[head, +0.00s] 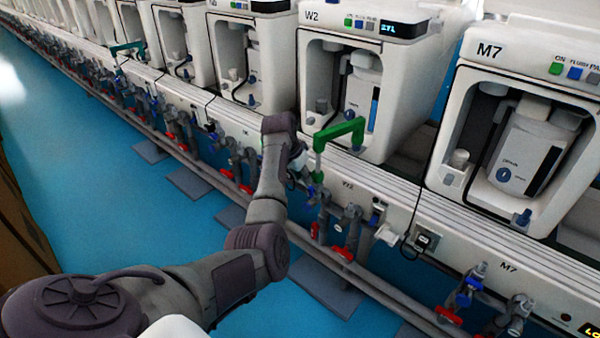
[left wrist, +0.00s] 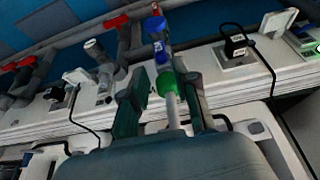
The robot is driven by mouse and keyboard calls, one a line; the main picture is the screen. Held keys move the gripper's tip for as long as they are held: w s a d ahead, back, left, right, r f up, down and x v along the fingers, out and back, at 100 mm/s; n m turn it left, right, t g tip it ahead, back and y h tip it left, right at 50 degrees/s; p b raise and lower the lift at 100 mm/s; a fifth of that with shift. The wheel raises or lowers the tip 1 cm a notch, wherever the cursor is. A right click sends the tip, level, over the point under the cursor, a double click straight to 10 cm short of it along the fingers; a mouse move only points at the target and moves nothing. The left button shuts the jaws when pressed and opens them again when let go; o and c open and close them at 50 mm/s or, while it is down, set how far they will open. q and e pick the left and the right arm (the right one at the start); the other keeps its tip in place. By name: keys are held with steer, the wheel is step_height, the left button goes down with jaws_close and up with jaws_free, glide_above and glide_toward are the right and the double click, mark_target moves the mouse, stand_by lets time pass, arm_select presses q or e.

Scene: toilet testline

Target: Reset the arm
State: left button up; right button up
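My left arm reaches in from the lower left in the head view, and its left gripper (head: 300,165) is at the rail in front of machine W2 (head: 412,100), mostly hidden by my wrist. In the left wrist view, the fingers of the left gripper (left wrist: 167,78) are spread apart. A pale tube with a green collar (left wrist: 168,84) and a blue fitting (left wrist: 156,28) show between them. I cannot tell whether a finger touches the tube. My right gripper is in neither view.
A row of white machines stands along the rail, with machine M7 (head: 520,120) at the right. Grey pipes with red valve handles (head: 341,253) run below the rail. The blue floor (head: 90,190) on the left is open.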

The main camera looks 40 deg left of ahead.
arm_select(q)
steer(key=shift+v, duration=0.95)
